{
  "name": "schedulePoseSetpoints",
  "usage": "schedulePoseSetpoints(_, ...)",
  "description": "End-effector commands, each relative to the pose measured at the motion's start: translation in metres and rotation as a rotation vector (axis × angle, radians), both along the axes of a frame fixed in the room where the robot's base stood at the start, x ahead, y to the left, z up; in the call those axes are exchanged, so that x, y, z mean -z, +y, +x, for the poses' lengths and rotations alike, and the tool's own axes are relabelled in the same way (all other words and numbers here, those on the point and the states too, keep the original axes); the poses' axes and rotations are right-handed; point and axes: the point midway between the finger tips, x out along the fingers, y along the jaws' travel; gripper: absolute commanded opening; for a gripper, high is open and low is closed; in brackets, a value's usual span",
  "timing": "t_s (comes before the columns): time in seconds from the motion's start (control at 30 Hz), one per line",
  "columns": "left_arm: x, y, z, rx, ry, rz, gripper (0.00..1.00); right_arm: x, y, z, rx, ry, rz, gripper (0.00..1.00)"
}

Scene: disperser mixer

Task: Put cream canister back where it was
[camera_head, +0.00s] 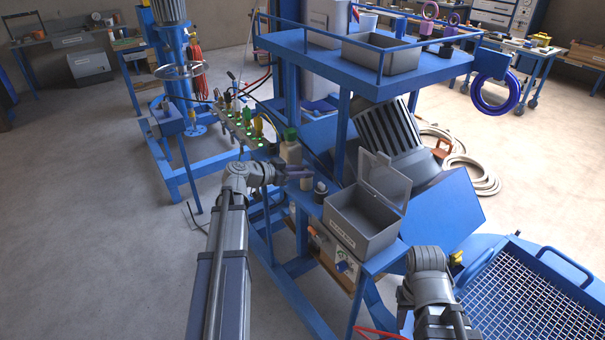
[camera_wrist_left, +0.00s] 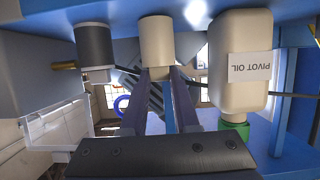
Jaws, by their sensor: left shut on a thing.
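The cream canister (camera_wrist_left: 157,42) is between the fingertips of my left gripper (camera_wrist_left: 158,75) in the left wrist view, which is upside down. My left gripper (camera_head: 303,172) is shut on it at the blue stand's side shelf. In the head view the canister (camera_head: 306,184) shows only in part, below the fingers. It looks upright at the shelf surface; I cannot tell whether it touches. A cream bottle labelled PIVOT OIL (camera_wrist_left: 240,70) with a green cap stands on one side, and a dark grey canister (camera_wrist_left: 95,48) on the other. My right gripper (camera_head: 428,262) is at the lower right, its fingers hidden.
An open grey box (camera_head: 362,222) with a raised lid sits beside the dark canister. A row of valves (camera_head: 240,125) is left of the shelf. The blue upper deck (camera_head: 330,62) overhangs behind. A mesh grate (camera_head: 525,295) lies at the lower right.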

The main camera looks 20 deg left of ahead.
Motion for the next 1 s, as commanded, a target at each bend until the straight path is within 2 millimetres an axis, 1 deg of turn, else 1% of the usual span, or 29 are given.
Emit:
schedulePoseSetpoints(0.13,0.005,0.000,0.000,0.000,0.000,0.000,0.00,0.005,0.000,0.000,0.000,0.000,0.000,0.33)
schedulePoseSetpoints(0.17,0.004,0.000,0.000,0.000,0.000,0.000,0.31,0.004,0.000,0.000,0.000,0.000,0.000,0.33)
schedulePoseSetpoints(0.4,0.003,0.000,0.000,0.000,0.000,0.000,0.58,0.003,0.000,0.000,0.000,0.000,0.000,0.33)
schedulePoseSetpoints(0.63,0.003,0.000,0.000,0.000,0.000,0.000,0.59,0.003,0.000,0.000,0.000,0.000,0.000,0.33)
schedulePoseSetpoints(0.77,-0.004,0.001,-0.001,-0.001,0.000,0.000,0.59,-0.004,0.000,0.000,0.000,0.000,0.000,0.33)
schedulePoseSetpoints(0.87,-0.009,0.008,-0.015,-0.004,0.000,-0.001,0.59,-0.009,0.000,0.000,0.000,0.000,0.000,0.33)
schedulePoseSetpoints(1.0,-0.020,0.022,-0.040,-0.004,0.000,0.000,0.59,-0.020,0.000,0.000,0.000,0.000,0.000,0.33)
